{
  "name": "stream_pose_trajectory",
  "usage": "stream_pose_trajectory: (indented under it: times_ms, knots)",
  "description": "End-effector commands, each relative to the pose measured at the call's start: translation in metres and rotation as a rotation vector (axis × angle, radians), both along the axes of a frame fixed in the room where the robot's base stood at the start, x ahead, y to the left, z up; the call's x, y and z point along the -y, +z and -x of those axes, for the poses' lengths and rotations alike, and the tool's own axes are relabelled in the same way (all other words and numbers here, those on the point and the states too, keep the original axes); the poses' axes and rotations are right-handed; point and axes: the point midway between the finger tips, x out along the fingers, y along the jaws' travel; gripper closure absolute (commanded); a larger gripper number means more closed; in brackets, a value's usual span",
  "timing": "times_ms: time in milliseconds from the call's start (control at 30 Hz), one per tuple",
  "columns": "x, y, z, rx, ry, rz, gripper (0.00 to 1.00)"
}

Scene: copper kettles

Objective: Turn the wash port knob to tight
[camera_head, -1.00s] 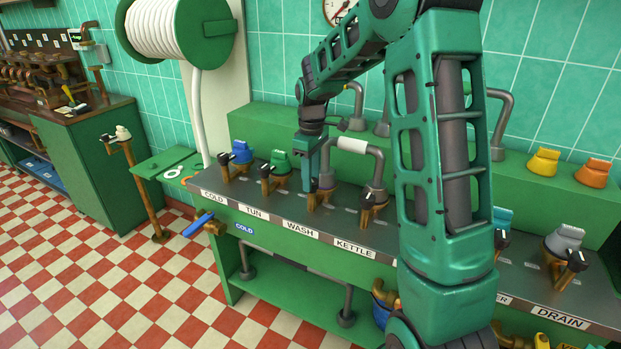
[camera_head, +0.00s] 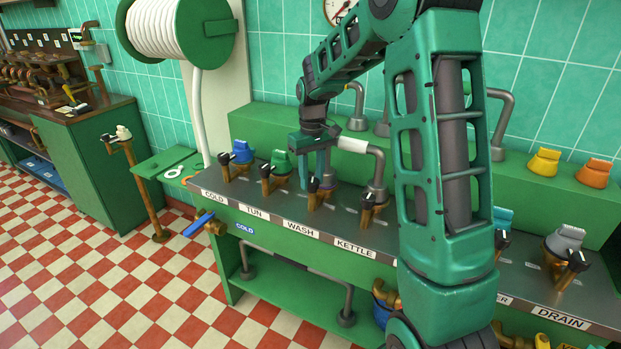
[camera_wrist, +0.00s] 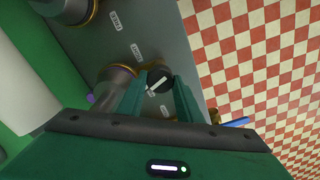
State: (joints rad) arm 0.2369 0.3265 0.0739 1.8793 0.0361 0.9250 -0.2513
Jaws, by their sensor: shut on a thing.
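The wash port knob (camera_head: 313,185) is black with a white pointer mark. It sits on a brass pipe fitting behind the WASH label (camera_head: 301,229) on the grey counter (camera_head: 272,206). My gripper (camera_head: 315,176) points down over it, shut on the knob with one finger on each side. In the wrist view the knob (camera_wrist: 159,80) shows between the two green fingers of my gripper (camera_wrist: 160,88). Its white pointer lies slanted across the gap.
The blue-capped COLD port (camera_head: 240,152) and green-capped TUN port (camera_head: 278,163) stand left of my gripper. The KETTLE port knob (camera_head: 368,197) and a grey pipe (camera_head: 378,165) stand close on the right. A blue lever (camera_head: 198,224) sticks out from the front.

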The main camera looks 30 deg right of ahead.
Motion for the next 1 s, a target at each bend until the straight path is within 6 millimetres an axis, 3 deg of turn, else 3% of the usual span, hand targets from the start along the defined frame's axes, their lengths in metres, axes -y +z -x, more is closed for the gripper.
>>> stream_pose_trajectory:
  times_ms: [500, 1000]
  knots:
    - [0.0017, 0.002, -0.0021, 0.008, -0.315, 0.002, 0.9]
    - [0.0001, 0.0021, -0.0024, 0.008, -0.36, 0.001, 0.9]
